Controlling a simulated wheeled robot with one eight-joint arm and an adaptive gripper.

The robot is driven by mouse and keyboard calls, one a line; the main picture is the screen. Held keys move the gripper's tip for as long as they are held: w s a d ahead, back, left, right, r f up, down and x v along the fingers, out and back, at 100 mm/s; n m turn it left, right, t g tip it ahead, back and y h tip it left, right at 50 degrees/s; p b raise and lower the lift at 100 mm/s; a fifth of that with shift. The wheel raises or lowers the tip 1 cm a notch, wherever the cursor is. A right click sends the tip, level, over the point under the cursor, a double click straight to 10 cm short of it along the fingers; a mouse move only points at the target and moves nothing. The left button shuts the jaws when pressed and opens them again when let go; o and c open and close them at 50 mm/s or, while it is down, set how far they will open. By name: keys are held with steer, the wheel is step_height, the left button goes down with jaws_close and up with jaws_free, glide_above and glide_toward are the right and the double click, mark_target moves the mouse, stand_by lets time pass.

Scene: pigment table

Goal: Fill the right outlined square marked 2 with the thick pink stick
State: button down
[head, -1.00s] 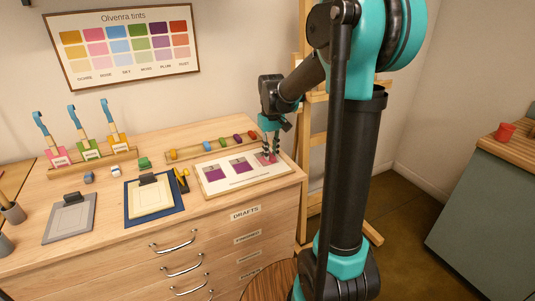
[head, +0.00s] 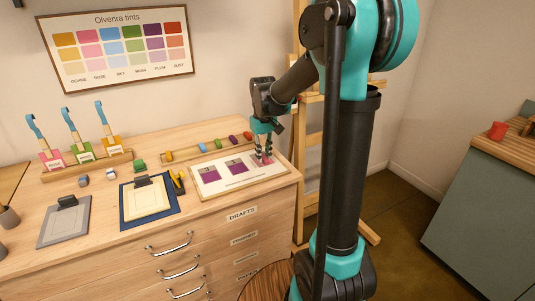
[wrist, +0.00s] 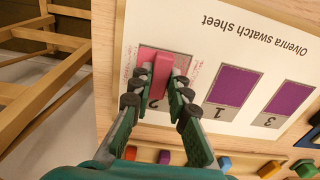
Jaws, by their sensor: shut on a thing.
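My gripper (wrist: 158,92) is shut on the thick pink stick (wrist: 162,72), whose end is at the sheet. In the head view my gripper (head: 263,158) is over the right end of the swatch sheet (head: 228,188). The stick is over the outlined square marked 2 (wrist: 148,54), which shows a greyish-pink surface around it. Faint pink lines show beside the square's edges in the wrist view. The stick and fingers hide much of the square, so I cannot tell how much is coloured. Squares 1 (wrist: 237,82) and 3 (wrist: 290,96) are mostly purple with a grey strip.
A rack with several coloured sticks (head: 208,146) lies behind the sheet. A clipboard (head: 148,199) and a yellow-and-black tool (head: 177,181) are to its left. An easel (head: 311,130) stands right of the cabinet.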

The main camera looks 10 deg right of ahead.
mark_target(256, 163)
steer(key=shift+s+a, duration=0.25)
steer(key=shift+a, duration=0.5)
steer(key=shift+s+a, duration=0.2)
steer(key=shift+a, duration=0.5)
steer(key=shift+r, duration=0.1)
step_height(256, 163, up, 7)
steer(key=shift+w, duration=0.1)
stand_by(0.5)
